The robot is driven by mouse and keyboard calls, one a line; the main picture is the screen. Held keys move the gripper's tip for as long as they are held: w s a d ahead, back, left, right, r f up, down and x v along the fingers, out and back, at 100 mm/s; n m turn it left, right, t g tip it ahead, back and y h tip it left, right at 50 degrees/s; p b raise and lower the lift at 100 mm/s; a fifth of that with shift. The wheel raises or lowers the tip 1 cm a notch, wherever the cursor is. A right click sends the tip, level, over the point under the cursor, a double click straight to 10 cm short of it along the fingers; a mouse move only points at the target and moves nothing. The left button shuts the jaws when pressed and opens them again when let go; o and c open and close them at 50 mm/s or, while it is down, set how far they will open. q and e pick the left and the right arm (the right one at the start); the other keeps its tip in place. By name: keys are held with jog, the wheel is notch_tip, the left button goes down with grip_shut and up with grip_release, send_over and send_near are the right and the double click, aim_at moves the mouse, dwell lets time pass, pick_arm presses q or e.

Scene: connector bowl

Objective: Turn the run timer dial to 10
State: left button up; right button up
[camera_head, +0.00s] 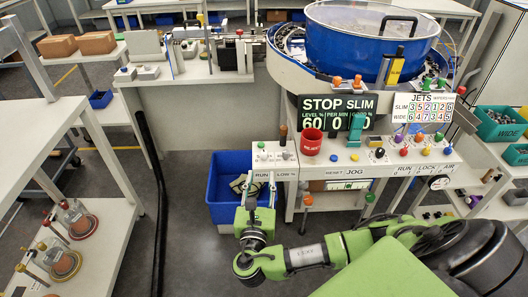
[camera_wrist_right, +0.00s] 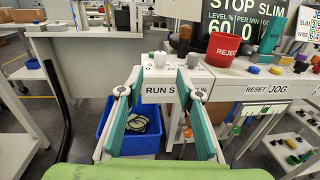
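A small white control box (camera_wrist_right: 158,92) labelled "RUN S" stands at the left end of the machine bench; it also shows in the head view (camera_head: 275,160). My left gripper is not in view.
A red REJECT cup (camera_head: 311,142) stands right of the box, below a STOP SLIM display (camera_head: 338,114). A blue bin (camera_head: 222,190) is on the floor below. A large blue bowl (camera_head: 365,35) stands behind. Coloured knobs line the bench at right.

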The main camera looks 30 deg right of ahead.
aim_at(264, 156)
jog(key=p+x, duration=0.1)
jog(key=x, duration=1.1)
jog(key=shift+s+a, duration=0.1)
jog(key=shift+c, duration=0.5)
grip_shut()
